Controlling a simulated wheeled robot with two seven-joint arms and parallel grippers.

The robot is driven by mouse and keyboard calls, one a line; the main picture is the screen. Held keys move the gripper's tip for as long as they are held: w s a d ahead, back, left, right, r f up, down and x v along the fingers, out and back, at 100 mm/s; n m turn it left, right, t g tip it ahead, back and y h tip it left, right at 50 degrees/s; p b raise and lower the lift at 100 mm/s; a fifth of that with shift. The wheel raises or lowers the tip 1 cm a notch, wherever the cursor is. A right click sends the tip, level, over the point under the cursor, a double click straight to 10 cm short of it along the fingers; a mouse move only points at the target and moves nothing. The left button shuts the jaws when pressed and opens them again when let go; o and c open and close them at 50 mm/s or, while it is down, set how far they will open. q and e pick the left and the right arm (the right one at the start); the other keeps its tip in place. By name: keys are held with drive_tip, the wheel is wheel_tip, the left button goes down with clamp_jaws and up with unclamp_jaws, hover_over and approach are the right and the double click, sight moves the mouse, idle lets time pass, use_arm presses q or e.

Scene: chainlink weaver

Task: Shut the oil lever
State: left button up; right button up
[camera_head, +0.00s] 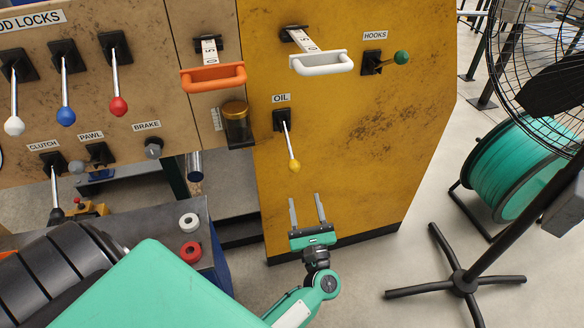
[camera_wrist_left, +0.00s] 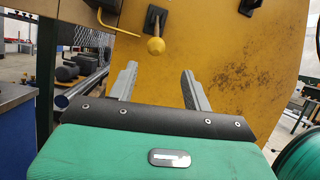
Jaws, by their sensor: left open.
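The oil lever (camera_head: 289,146) is a thin silver rod with a yellow ball knob, on a black mount under the OIL label (camera_head: 281,98) on the yellow panel. It hangs downward, tilted slightly right. My left gripper (camera_head: 306,205) is open and empty, below the yellow knob and apart from it, with its fingers pointing up toward the panel. In the left wrist view the yellow knob (camera_wrist_left: 156,46) shows beyond and above the gap between the two grey fingers (camera_wrist_left: 157,82). My right gripper is not in view.
An oil cup (camera_head: 236,122) sits left of the lever. Orange (camera_head: 214,79) and white (camera_head: 322,65) handles jut out above it. The HOOKS lever (camera_head: 401,58) with a green knob is upper right. A fan stand (camera_head: 463,282) and green reel (camera_head: 510,165) stand right. A bench holds two rings (camera_head: 190,251).

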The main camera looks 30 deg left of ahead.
sight(293, 164)
use_arm(q)
drive_tip(key=shift+n+g+y, duration=0.3)
drive_tip(key=shift+n, duration=0.3)
drive_tip(key=p+x, duration=0.1)
drive_tip(key=x, duration=0.3)
drive_tip(key=p+x, duration=0.1)
drive_tip(key=x, duration=0.8)
drive_tip(key=shift+s+a+r+p, duration=0.1)
drive_tip(key=shift+s+r+p, duration=0.05)
drive_tip(key=shift+r+p, duration=0.25)
drive_tip(key=shift+w+a, duration=0.3)
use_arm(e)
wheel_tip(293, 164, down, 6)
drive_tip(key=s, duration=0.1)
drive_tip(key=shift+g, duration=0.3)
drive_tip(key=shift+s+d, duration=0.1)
use_arm(q)
clamp_jaws()
